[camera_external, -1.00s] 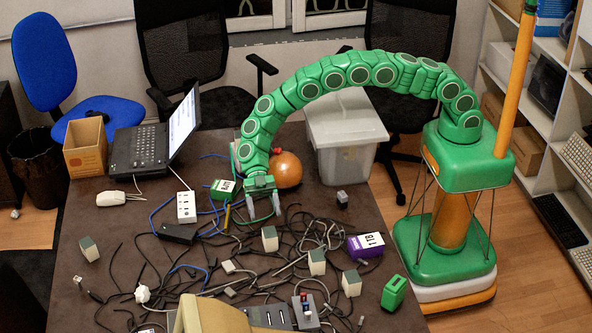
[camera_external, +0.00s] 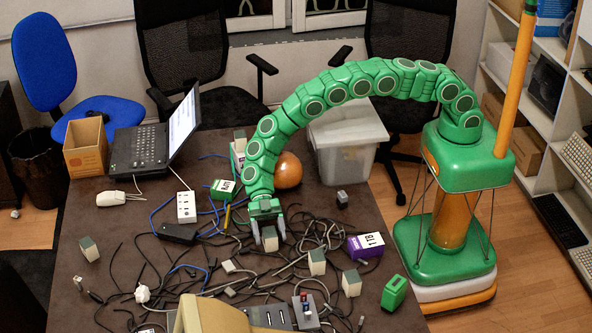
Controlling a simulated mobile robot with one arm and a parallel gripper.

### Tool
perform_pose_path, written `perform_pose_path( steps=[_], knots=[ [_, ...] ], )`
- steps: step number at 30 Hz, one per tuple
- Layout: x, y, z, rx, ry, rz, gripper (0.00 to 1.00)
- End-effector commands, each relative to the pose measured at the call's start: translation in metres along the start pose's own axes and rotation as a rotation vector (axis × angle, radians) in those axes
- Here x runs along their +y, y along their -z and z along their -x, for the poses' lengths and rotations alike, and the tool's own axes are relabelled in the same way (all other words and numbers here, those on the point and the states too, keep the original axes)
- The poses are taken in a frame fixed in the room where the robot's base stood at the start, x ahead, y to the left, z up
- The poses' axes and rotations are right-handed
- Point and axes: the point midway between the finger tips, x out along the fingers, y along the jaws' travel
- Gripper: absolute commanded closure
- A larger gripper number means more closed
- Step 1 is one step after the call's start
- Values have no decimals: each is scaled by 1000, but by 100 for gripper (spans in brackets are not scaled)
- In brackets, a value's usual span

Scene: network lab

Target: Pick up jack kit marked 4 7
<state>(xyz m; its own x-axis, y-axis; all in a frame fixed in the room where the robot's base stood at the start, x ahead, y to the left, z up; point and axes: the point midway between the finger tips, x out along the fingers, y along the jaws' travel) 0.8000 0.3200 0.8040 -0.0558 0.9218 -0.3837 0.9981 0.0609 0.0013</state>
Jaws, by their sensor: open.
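My gripper (camera_external: 269,233) points down over the middle of the table, with its fingers open. A small pale block with a dark green side (camera_external: 270,243) shows between the fingertips; I cannot tell whether they touch it. Similar blocks stand at the left (camera_external: 89,249), at the right of centre (camera_external: 317,262) and further right (camera_external: 351,284). Another lies behind my wrist. No 4 7 marking is readable on any of them, so I cannot tell which is the jack kit. A green box with a white label (camera_external: 223,188) sits at the back; its label is too small to read surely.
Tangled cables cover the middle of the table. The table's right front is clearer.

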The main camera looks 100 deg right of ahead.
Motion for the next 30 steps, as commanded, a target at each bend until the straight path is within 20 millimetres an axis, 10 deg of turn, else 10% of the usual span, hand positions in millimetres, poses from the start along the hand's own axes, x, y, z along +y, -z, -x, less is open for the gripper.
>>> perform_pose_path(
  steps=[4, 15, 30],
  knots=[
    [0, 0, 0, 0, 0, 0, 29],
    [0, 0, 0, 1, 1, -1, 86],
    [0, 16, 6, 1, 1, 0, 87]
  ],
)
